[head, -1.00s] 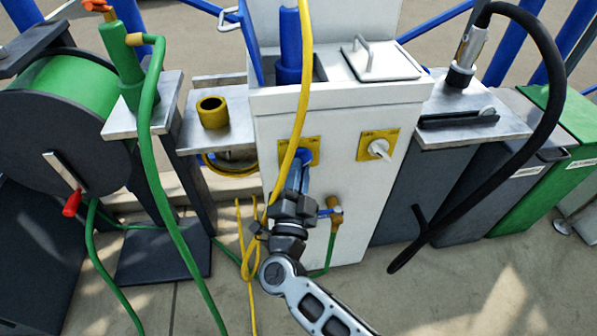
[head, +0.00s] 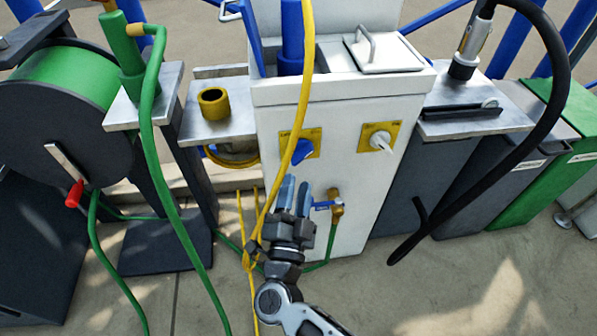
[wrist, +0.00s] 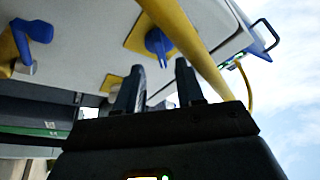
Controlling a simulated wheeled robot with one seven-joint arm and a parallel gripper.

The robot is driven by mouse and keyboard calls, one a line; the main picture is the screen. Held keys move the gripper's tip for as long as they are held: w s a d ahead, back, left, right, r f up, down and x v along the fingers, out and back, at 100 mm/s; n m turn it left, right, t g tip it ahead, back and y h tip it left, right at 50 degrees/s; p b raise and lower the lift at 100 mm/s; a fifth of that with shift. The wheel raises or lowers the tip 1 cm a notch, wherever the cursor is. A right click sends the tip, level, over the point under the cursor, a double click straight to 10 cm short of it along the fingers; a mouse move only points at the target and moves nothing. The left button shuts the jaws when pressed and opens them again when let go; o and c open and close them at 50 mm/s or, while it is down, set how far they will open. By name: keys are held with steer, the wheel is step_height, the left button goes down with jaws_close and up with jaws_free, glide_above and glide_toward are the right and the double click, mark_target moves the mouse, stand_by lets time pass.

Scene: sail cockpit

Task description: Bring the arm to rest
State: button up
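My gripper (head: 294,197) is in front of the lower white cabinet, below the blue knob (head: 302,151) on its yellow plate. The two fingers point up toward the knob, with a gap between them and nothing held. In the wrist view the open fingers (wrist: 159,90) stand apart, and a blue knob (wrist: 157,44) on a yellow plate shows beyond them, clear of the fingertips. My forearm reaches in from the bottom of the head view.
The yellow hose (head: 276,190) hangs close beside my gripper. A tap with a blue handle (head: 324,205) is just right of the fingers. A white knob (head: 380,142) is on the cabinet (head: 345,100). A green hose reel (head: 72,80) stands left. Floor at lower right is free.

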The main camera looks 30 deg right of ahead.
steer(key=shift+v, duration=0.9)
steer(key=s+d+r+n+g+y, duration=0.15)
steer(key=s+r+n+y, duration=0.3)
steer(key=s, duration=0.65)
steer(key=s+d+r+n+y, duration=0.2)
steer(key=s+r+n+y, duration=0.3)
steer(key=s, duration=0.7)
steer(key=s+d+r+n+g+y, duration=0.1)
steer(key=s+d+n+y, duration=0.15)
steer(key=s+n, duration=0.65)
step_height(320, 180, up, 13)
steer(key=s+m+p, duration=0.2)
steer(key=p, duration=1.1)
steer(key=shift+a, duration=0.35)
steer(key=shift+s+r, duration=0.1)
steer(key=shift+s, duration=0.05)
